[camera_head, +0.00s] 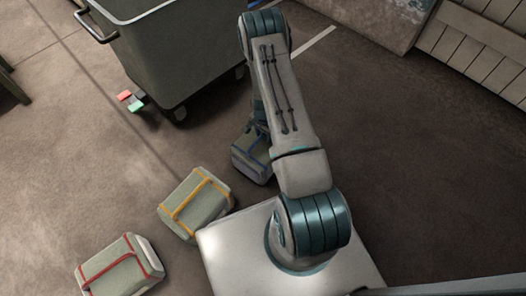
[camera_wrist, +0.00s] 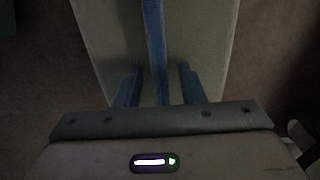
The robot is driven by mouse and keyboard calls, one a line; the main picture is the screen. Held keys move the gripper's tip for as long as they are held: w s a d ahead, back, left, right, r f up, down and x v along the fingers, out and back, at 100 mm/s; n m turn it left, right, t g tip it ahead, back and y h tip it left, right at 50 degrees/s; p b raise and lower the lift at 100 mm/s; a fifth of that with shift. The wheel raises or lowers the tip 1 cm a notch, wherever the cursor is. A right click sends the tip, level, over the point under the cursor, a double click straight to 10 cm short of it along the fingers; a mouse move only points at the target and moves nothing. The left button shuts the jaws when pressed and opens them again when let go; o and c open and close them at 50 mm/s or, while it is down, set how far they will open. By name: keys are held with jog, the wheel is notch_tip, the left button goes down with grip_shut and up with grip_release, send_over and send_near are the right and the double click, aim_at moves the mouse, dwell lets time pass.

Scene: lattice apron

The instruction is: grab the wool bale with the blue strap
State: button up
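The wool bale with the blue strap (camera_head: 246,160) is a grey-green block on the floor, partly hidden behind my arm in the head view. In the wrist view the bale (camera_wrist: 210,35) fills the upper middle, with its blue strap running down the centre. My gripper (camera_wrist: 158,68) is over the bale, its two blue fingers apart, one on each side of the strap. A gap shows between each finger and the strap. I cannot tell whether the fingertips touch the bale. In the head view the gripper is mostly hidden by the arm.
A bale with an orange strap (camera_head: 182,207) lies to the left of the blue-strapped one. A bale with a red strap (camera_head: 110,262) lies at the lower left. A grey wheeled bin (camera_head: 180,55) stands behind. Wooden slats (camera_head: 475,45) are at the upper right. The floor at right is clear.

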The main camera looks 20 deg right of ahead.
jog(key=shift+f, duration=0.45)
jog(key=shift+r, duration=0.1)
grip_shut()
dwell(1.0)
